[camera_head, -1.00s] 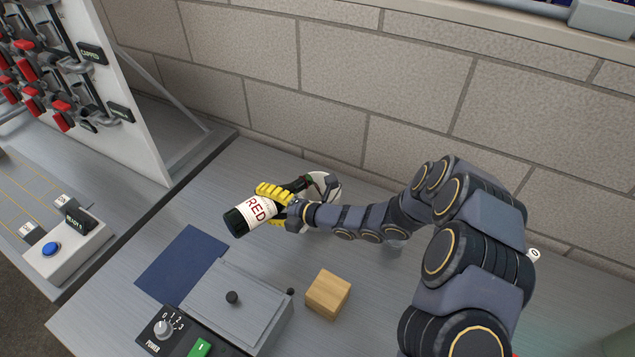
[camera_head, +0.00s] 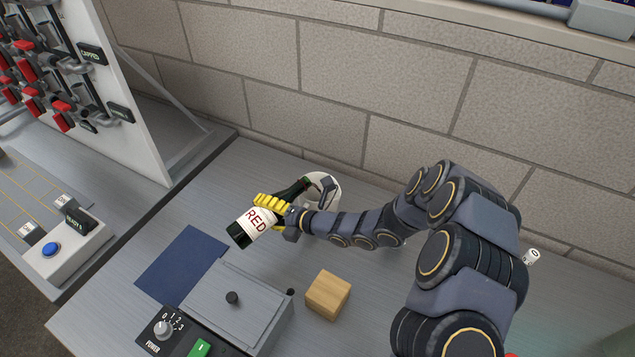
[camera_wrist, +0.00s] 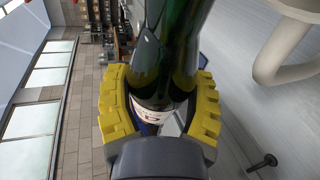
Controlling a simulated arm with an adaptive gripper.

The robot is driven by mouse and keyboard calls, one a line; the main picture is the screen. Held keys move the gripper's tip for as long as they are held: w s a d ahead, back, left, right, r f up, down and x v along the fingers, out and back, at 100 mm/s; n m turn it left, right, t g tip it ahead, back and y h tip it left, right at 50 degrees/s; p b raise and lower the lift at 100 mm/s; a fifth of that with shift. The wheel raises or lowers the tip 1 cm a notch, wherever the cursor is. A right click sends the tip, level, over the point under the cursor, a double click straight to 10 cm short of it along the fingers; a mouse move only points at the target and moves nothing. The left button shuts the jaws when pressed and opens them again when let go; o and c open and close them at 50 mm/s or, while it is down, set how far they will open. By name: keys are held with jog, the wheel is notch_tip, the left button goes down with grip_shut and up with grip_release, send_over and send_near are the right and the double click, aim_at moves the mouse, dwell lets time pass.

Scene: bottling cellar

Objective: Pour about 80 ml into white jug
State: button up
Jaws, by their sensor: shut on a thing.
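A dark green wine bottle with a white label reading RED (camera_head: 256,222) is tilted, its base toward the lower left and its neck toward the upper right. My gripper (camera_head: 272,203), with yellow fingers, is shut around the bottle and holds it above the bench. The bottle also fills the middle of the wrist view (camera_wrist: 165,60) between both fingers (camera_wrist: 160,112). The white jug (camera_head: 331,203) stands behind my gripper, partly hidden by it. The bottle's neck reaches to the jug; its mouth is hidden. I cannot see liquid flowing or the level in the jug.
A wooden block (camera_head: 327,295) and a grey lidded box (camera_head: 235,300) stand in front. A dark blue mat (camera_head: 182,262) lies at the left. A power control panel (camera_head: 165,330) is at the front edge. A brick wall (camera_head: 410,110) rises behind.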

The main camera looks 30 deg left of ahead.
jog(key=shift+s+a+f+n+t+h, duration=0.2)
jog(key=shift+s+f+n+t+h, duration=0.15)
jog(key=shift+s+f+n, duration=0.35)
jog(key=shift+w, duration=0.25)
dwell(1.5)
